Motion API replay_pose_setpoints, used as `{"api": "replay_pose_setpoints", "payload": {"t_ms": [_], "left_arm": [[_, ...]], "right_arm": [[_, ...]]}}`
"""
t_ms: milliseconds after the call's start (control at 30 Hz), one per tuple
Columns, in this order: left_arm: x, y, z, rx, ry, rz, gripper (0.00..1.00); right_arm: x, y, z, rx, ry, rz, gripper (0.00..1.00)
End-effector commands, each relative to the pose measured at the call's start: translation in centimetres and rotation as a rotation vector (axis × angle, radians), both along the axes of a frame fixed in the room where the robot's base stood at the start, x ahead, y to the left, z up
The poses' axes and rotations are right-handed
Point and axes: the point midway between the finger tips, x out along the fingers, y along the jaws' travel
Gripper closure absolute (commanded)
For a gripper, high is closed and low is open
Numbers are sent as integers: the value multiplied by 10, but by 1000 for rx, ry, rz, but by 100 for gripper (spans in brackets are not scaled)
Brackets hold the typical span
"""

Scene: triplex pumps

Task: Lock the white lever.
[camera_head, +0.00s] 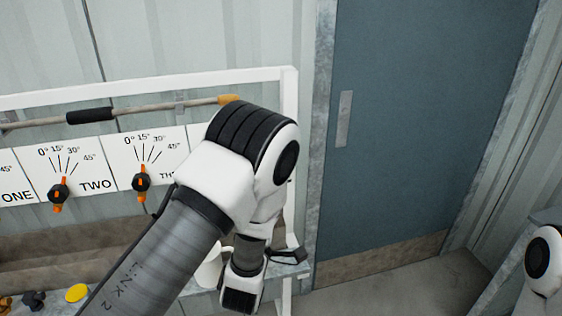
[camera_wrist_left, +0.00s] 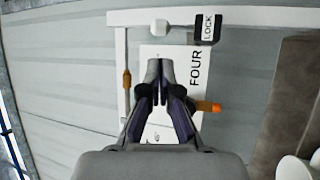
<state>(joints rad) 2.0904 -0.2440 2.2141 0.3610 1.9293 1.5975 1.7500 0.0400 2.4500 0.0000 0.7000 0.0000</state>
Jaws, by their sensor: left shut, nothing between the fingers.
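In the left wrist view, a small white rounded piece (camera_wrist_left: 160,27), apparently the white lever, sits on the white frame near the top. Beside it to the right is a dark block with a white LOCK label (camera_wrist_left: 208,28). My left gripper (camera_wrist_left: 160,66) is shut and empty, its fingertips below the white piece and apart from it in the picture, in front of the white FOUR panel (camera_wrist_left: 180,56). In the head view my left arm covers the FOUR panel and the lever area. My right gripper is out of view; only part of my right arm shows at the right edge.
An orange handle (camera_wrist_left: 208,107) sticks out right of the fingers. A rod with a black grip (camera_head: 90,116) runs along the white frame (camera_head: 200,80). Dials TWO (camera_head: 58,192) and THREE (camera_head: 141,182) are left of my arm. A blue door (camera_head: 420,130) stands right.

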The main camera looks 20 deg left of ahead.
Motion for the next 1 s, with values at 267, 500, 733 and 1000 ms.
{"api": "replay_pose_setpoints", "payload": {"t_ms": [267, 500, 733, 1000], "left_arm": [[58, 7, 21, -1, -1, 2, 100], [101, 11, 31, -1, 0, 0, 100], [114, 12, 32, 1, 2, 0, 100], [113, 12, 31, 0, 2, -1, 100]], "right_arm": [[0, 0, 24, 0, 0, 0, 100], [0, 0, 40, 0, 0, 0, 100], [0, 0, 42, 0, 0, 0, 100], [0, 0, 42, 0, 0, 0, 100]]}}
